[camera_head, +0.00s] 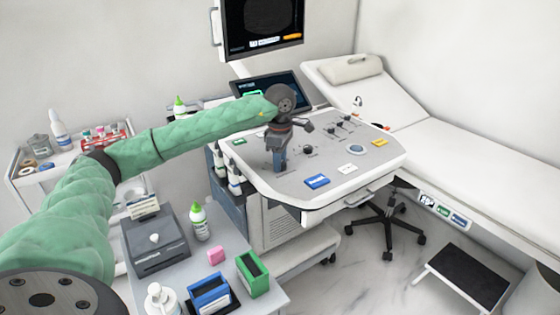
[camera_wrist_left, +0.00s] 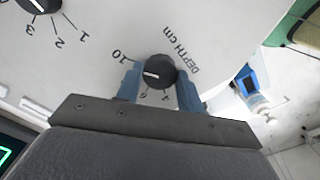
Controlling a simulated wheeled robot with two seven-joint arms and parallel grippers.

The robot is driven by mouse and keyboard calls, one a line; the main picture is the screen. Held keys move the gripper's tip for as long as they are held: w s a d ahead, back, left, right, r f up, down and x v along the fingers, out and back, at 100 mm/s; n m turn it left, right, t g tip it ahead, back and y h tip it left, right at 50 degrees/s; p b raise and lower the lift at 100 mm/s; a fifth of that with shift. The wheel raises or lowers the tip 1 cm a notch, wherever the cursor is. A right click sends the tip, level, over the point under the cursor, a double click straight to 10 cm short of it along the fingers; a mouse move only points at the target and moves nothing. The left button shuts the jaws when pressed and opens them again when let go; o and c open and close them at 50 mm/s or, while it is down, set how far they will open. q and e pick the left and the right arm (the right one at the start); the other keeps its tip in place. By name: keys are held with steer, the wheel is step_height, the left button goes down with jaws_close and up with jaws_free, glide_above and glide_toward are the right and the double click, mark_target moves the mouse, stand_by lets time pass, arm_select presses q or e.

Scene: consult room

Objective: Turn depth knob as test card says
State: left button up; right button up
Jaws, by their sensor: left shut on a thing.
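The depth knob (camera_wrist_left: 160,70) is black and round with a white pointer line, set in a pale panel marked "DEPTH cm". Its pointer lies toward the left side in the left wrist view, below the printed 10; the lower numbers are partly hidden. My left gripper (camera_wrist_left: 158,80) is shut on the knob, one blue finger on each side. In the head view, my left gripper (camera_head: 280,165) reaches down to the ultrasound console (camera_head: 340,185) and hides the knob. A small card (camera_head: 144,208) with unreadable print stands on the grey box; I cannot tell whether it is the test card. My right gripper is not in view.
Another black knob (camera_wrist_left: 38,3) with numbers sits nearby on the panel. Several other knobs and a blue button (camera_head: 317,181) are on the console. A monitor (camera_head: 262,22) stands behind it. A side table with bottles and boxes (camera_head: 253,274) is in front; an examination bed (camera_head: 450,150) is at right.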

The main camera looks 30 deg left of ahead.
arm_select(q)
steer(key=o, duration=1)
step_height(320, 180, up, 7)
steer(key=shift+b, duration=0.35)
steer(key=shift+a+r, duration=0.1)
steer(key=shift+r, duration=0.3)
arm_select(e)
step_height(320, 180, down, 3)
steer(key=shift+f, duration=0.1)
